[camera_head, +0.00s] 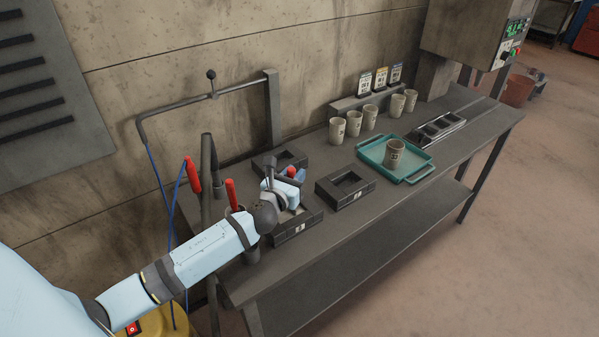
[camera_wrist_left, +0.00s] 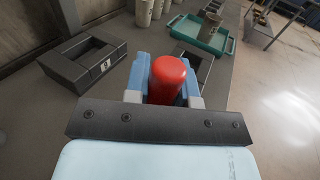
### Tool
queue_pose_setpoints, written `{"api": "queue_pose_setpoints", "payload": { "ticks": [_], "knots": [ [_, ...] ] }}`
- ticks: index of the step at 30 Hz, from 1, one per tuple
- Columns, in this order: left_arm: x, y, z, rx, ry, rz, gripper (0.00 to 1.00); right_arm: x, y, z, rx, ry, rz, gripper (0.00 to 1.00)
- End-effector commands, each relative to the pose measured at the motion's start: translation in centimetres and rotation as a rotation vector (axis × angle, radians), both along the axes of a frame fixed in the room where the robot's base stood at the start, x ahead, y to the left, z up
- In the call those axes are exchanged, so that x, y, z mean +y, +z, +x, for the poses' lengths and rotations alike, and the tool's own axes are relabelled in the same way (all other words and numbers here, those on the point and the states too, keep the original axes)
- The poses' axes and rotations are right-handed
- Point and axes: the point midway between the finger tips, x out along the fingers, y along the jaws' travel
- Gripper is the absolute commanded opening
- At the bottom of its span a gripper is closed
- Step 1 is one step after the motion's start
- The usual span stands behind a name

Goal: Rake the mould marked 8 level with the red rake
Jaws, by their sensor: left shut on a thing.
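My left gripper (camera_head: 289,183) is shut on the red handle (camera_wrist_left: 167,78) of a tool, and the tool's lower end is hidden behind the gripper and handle. In the head view the gripper is low over the near dark mould (camera_head: 297,228), which has a white label too small to read. A second mould (camera_head: 345,190) lies to its right, also labelled. A third mould (camera_head: 290,158) lies behind, near the wall; a labelled mould (camera_wrist_left: 82,64) shows at the left in the left wrist view. I cannot tell which mould is marked 8. My right gripper is not in view.
A teal tray (camera_head: 371,152) with a cup (camera_head: 394,153) stands right of the moulds, with several cups behind it. Two more red-handled tools (camera_head: 193,175) (camera_head: 231,195) stand at the left by a grey post (camera_head: 207,170). The bench front right is clear.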

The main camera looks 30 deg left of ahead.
Motion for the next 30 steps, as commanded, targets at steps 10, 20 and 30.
{"api": "queue_pose_setpoints", "payload": {
  "ticks": [10, 20, 30],
  "knots": [
    [1.0, 0.1, -2.3, 0.0, 0.0, 0.001, 0.03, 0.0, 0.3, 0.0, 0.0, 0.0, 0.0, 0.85],
    [1.7, 0.0, -4.1, 0.0, 0.0, 0.001, 0.03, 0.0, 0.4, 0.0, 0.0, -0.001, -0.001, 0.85],
    [1.7, 0.1, -4.2, -0.001, 0.0, 0.0, 0.03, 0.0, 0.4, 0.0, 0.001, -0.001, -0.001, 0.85]
  ]
}}
